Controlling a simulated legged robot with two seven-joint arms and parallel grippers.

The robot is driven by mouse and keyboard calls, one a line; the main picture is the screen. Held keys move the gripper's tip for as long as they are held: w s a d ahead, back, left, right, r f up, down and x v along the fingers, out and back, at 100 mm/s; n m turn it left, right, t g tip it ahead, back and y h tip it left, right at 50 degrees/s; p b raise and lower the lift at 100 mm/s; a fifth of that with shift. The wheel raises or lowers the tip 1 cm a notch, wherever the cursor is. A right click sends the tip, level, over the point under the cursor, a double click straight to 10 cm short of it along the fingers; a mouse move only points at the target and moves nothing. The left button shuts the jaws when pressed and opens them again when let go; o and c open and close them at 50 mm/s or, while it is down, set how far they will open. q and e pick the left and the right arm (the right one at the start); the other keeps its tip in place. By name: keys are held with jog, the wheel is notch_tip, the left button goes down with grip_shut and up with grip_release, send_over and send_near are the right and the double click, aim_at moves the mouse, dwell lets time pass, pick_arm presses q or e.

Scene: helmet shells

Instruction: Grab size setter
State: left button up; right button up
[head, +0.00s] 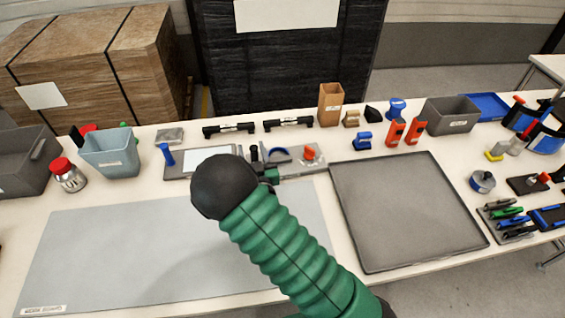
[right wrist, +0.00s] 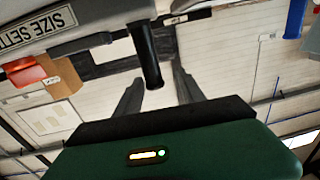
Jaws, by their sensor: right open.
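The size setter (head: 180,164) is a low grey fixture at the back middle of the table, with a pale panel, a blue curved piece and a red-orange part at its right. Its body with the label "SIZE SETT…" also shows in the right wrist view (right wrist: 85,28), cut off at the upper left. A black post (right wrist: 146,55) projects from it. My right gripper (right wrist: 157,76) is open, with one finger on either side of the post's end; I cannot tell whether they touch it. In the head view my right gripper (head: 264,167) is partly hidden by my wrist. My left gripper is not in view.
A grey-blue mat (head: 100,250) lies front left and a dark grey tray (head: 400,215) right of my arm. A blue-grey bin (head: 110,155) and red-capped jar (head: 68,175) stand left. Two black bars, a brown holder (head: 330,105) and orange tools (head: 395,132) line the back.

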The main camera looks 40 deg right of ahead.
jog(key=shift+w+d, duration=0.35)
jog(key=shift+d, duration=0.4)
jog(key=shift+a, duration=0.3)
grip_shut()
jog(key=shift+d, duration=0.15)
dwell(0.3)
